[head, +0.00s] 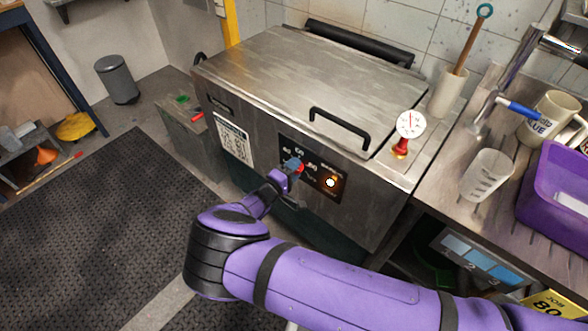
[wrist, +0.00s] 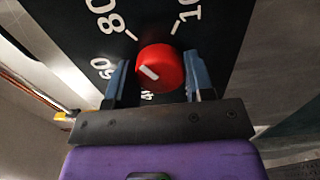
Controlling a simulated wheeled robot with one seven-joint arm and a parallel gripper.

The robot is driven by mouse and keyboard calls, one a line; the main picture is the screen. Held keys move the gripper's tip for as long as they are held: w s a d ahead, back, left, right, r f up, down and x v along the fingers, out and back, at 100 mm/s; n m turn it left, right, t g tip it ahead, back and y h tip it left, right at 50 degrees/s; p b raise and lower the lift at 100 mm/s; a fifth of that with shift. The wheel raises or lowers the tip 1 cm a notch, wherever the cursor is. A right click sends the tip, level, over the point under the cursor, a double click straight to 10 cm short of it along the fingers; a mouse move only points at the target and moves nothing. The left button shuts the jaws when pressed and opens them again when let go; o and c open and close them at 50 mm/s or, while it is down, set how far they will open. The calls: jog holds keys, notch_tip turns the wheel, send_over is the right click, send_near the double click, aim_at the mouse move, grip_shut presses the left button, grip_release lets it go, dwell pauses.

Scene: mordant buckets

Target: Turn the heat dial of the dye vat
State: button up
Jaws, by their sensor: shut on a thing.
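The dye vat (head: 235,130) is a steel box with a closed lid and a black control panel (head: 318,172) on its front. The heat dial (wrist: 160,72) is a round red knob with a short slanted white mark. White numbers 60, 80 and part of 100 show around it, and another number is partly hidden below. My gripper (wrist: 157,66) is shut on the dial, with one blue-grey finger on each side of it.
A lid handle (head: 340,127) and a gauge (head: 411,124) on a red fitting are above. A bench at right holds a beaker (head: 487,175), mug (head: 551,117) and purple tub (head: 555,195). The floor mat (head: 95,225) at left is clear.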

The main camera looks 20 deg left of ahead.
jog(key=shift+f, duration=0.1)
jog(key=o, duration=0.9)
jog(key=shift+s, duration=0.1)
jog(key=v, duration=1)
jog(key=shift+s+a, duration=0.15)
jog(key=shift+s, duration=0.2)
